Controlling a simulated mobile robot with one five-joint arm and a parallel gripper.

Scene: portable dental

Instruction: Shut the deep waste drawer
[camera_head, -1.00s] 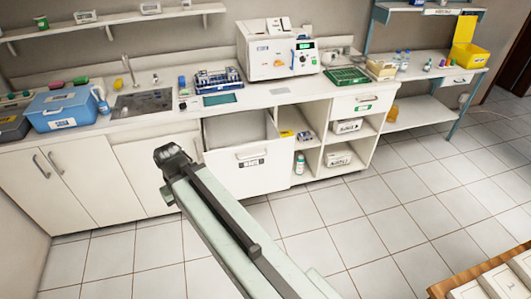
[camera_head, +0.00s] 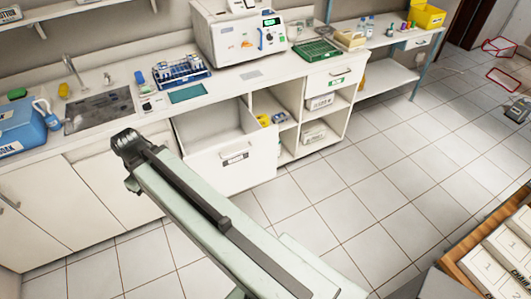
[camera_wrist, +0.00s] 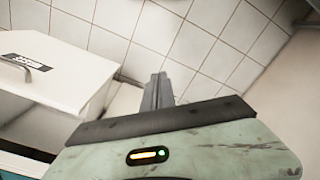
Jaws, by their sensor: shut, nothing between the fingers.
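The deep waste drawer (camera_head: 207,179) is white and stands pulled out from under the counter, its inside partly visible from above. Its front has a bar handle and a small dark label. In the wrist view the drawer front (camera_wrist: 75,65) fills the upper left, with the handle at the left edge. My gripper (camera_wrist: 157,78) is shut and empty, with its fingers over floor tiles to the right of the drawer front and apart from it in the picture. In the head view my arm reaches toward the cabinet left of the drawer; the fingers cannot be made out there.
Open shelves (camera_head: 285,130) with boxes stand right of the drawer. The counter (camera_head: 140,112) above holds a blue rack (camera_head: 182,72) and a white machine (camera_head: 235,35). A wooden-edged tray (camera_head: 490,225) is at the lower right. The tiled floor (camera_head: 370,180) between is clear.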

